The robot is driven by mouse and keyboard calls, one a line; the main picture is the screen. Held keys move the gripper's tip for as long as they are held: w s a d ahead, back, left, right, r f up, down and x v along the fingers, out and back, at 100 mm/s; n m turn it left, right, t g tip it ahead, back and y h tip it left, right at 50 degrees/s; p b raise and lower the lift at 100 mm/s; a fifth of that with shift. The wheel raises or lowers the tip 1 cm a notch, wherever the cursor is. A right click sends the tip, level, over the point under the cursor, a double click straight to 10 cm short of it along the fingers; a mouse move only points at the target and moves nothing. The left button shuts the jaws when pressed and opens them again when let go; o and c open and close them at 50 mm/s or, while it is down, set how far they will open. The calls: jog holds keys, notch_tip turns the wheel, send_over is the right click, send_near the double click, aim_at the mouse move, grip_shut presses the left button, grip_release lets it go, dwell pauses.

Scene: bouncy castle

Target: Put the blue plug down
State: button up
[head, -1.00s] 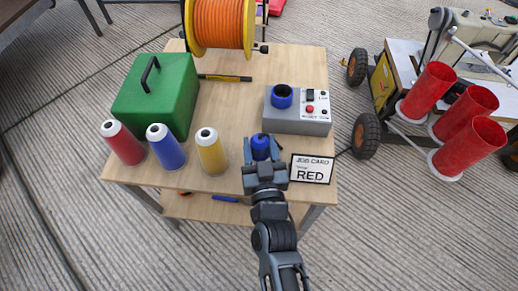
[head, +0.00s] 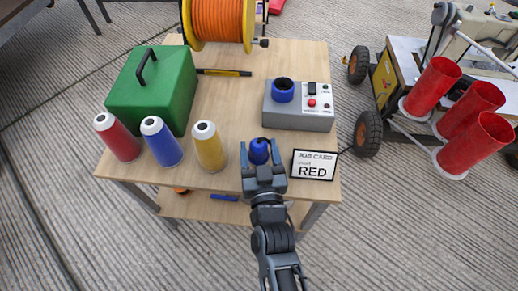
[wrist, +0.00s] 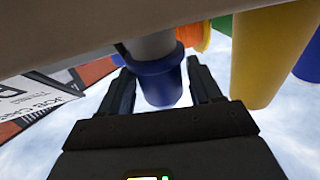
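The blue plug (head: 259,151) stands near the front edge of the wooden table, left of the job card that reads RED (head: 314,165). My gripper (head: 260,154) reaches in from the front, with one finger on each side of the plug. In the wrist view the plug (wrist: 160,82), blue with a grey part, sits between the two fingers (wrist: 163,90), with narrow gaps beside it. The fingers look open. The plug appears to rest on the table, though its contact with the top is partly hidden.
A grey box with a blue ring socket (head: 283,91) and buttons stands behind the plug. Red (head: 120,143), blue (head: 164,148) and yellow (head: 209,152) spools stand to the left, before a green case (head: 155,95). An orange reel (head: 217,20) is at the back.

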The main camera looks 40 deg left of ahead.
jog(key=shift+o, duration=0.9)
jog(key=shift+r, duration=0.15)
jog(key=p+v, duration=0.1)
jog(key=v, duration=1.1)
